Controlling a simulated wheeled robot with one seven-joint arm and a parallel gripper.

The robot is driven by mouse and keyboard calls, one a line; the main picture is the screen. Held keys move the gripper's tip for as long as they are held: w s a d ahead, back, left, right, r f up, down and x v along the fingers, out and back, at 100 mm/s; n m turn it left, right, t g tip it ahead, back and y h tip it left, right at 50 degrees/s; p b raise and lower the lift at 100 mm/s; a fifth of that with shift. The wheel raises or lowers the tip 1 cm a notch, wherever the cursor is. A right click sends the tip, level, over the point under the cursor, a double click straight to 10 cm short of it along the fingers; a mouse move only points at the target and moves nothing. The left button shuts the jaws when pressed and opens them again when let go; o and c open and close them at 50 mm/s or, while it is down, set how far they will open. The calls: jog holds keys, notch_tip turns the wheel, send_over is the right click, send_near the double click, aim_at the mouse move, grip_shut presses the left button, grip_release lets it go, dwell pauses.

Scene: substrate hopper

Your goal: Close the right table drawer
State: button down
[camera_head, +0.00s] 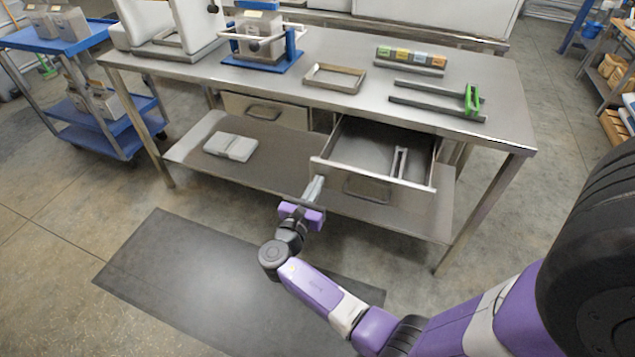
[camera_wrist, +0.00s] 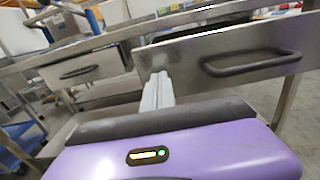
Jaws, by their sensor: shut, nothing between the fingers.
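The right table drawer (camera_head: 370,185) is pulled out from under the metal table (camera_head: 450,110). A light bar-shaped item lies inside it, and its handle (camera_head: 367,190) is on the front face. The drawer front also shows in the wrist view (camera_wrist: 225,55), with its handle (camera_wrist: 250,64) to the right. My gripper (camera_head: 316,186) is shut and empty. Its fingertips are at the left end of the drawer front, and in the wrist view the fingers (camera_wrist: 158,92) point at that end. I cannot tell whether they touch it.
The left drawer (camera_head: 265,110) is shut. The lower shelf (camera_head: 190,150) holds a grey stack (camera_head: 231,146). On the tabletop are a tray frame (camera_head: 334,78), a green-ended fork tool (camera_head: 470,99) and a blue-based press (camera_head: 262,60). A dark mat (camera_head: 200,270) covers clear floor in front.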

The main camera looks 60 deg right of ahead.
aim_at(343, 143)
jog(key=shift+d, duration=0.5)
jog(key=shift+d, duration=0.1)
jog(key=d+b, duration=0.2)
jog(key=d, duration=0.5)
jog(key=w+d+b, duration=0.1)
jog(key=d+b, duration=0.1)
jog(key=d, duration=0.5)
jog(key=d+b, duration=0.3)
jog(key=d, duration=0.4)
jog(key=shift+w+d+f, duration=0.1)
jog(key=shift+w+d, duration=0.25)
jog(key=shift+d, duration=0.25)
jog(key=shift+d+r, duration=0.2)
jog(key=shift+r, duration=0.05)
